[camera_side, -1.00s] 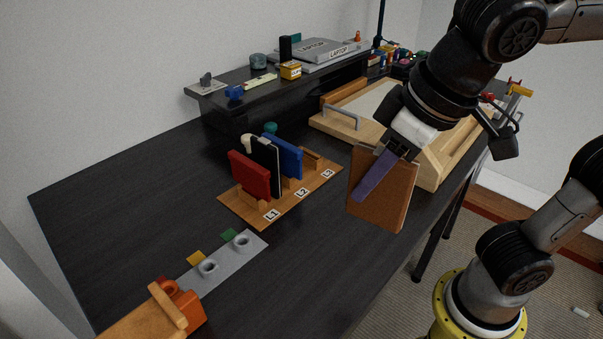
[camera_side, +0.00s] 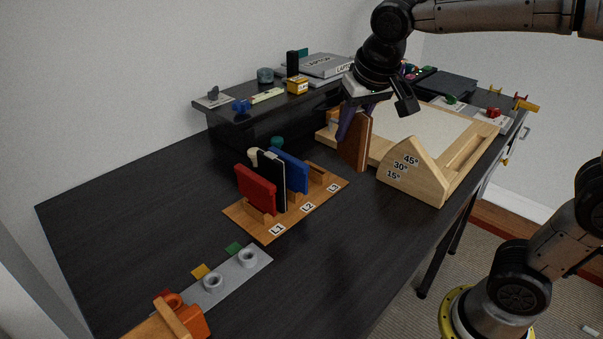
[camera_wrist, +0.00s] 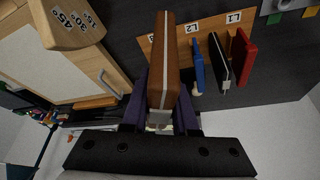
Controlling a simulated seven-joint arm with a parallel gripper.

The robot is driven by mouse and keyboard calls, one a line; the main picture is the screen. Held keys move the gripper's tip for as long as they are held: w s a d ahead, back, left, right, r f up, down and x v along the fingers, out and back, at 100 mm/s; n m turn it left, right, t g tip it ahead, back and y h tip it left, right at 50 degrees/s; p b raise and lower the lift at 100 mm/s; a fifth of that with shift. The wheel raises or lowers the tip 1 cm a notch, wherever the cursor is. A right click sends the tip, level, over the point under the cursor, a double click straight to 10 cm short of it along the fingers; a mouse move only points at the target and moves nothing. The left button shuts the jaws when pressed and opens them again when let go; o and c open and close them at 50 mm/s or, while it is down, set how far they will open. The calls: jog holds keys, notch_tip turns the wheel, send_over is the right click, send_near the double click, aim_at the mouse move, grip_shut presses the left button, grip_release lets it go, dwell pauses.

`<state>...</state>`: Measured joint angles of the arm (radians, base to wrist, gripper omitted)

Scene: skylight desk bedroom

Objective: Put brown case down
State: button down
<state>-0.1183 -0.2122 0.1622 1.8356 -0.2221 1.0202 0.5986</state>
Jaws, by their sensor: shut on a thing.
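The brown case (camera_side: 359,143) is held upright, seen nearly edge-on, between the wooden rack and the drawing board. My gripper (camera_side: 346,122) is shut on it, with a purple finger on its left face. In the wrist view the brown case (camera_wrist: 171,48) sits between both purple fingers of my gripper (camera_wrist: 161,112). The wooden rack (camera_side: 276,231) carries labels L1, L2 and L3. A red case (camera_side: 256,190), a black case (camera_side: 272,178) and a blue case (camera_side: 293,172) stand in it. The L3 end looks empty. Whether the brown case's lower edge touches the desk I cannot tell.
The drawing board (camera_side: 432,130), with its angle-marked wooden side (camera_side: 415,172), stands close right of the case. The dark shelf (camera_side: 262,120) with small items and laptops is behind. A grey plate with rings (camera_side: 228,282) lies at the front left.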

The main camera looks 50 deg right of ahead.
jog(key=shift+w+f, duration=6.2)
jog(key=shift+w, duration=0.05)
jog(key=shift+f, duration=0.15)
jog(key=c, duration=1)
grip_release()
jog(key=shift+o, duration=0.2)
jog(key=v, duration=1.2)
jog(key=shift+r, duration=0.2)
